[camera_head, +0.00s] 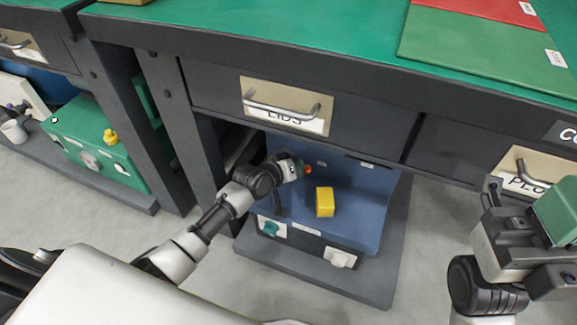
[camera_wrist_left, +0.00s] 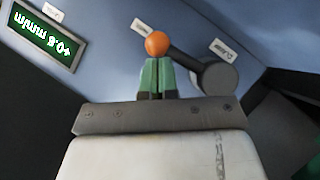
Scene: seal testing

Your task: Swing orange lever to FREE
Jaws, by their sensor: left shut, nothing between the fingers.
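The orange ball knob of the lever (camera_head: 308,170) shows at the blue seal-testing unit under the bench. In the left wrist view the orange knob (camera_wrist_left: 157,43) sits on a dark lever arm that runs right to a round dark pivot (camera_wrist_left: 218,78). My left gripper (camera_head: 299,169) is shut and empty, its green fingertips (camera_wrist_left: 157,66) right at the knob, overlapping its lower edge; I cannot tell if they touch. White labels (camera_wrist_left: 222,50) stand near the lever, too small to read. My right gripper (camera_head: 555,210) is at the right edge, away from the unit.
A yellow block (camera_head: 325,202) stands on the unit's blue base (camera_head: 350,225). The bench edge and LIDS drawer (camera_head: 285,105) hang above my left arm. A green display (camera_wrist_left: 48,40) shows in the left wrist view. A green machine (camera_head: 95,145) stands at left.

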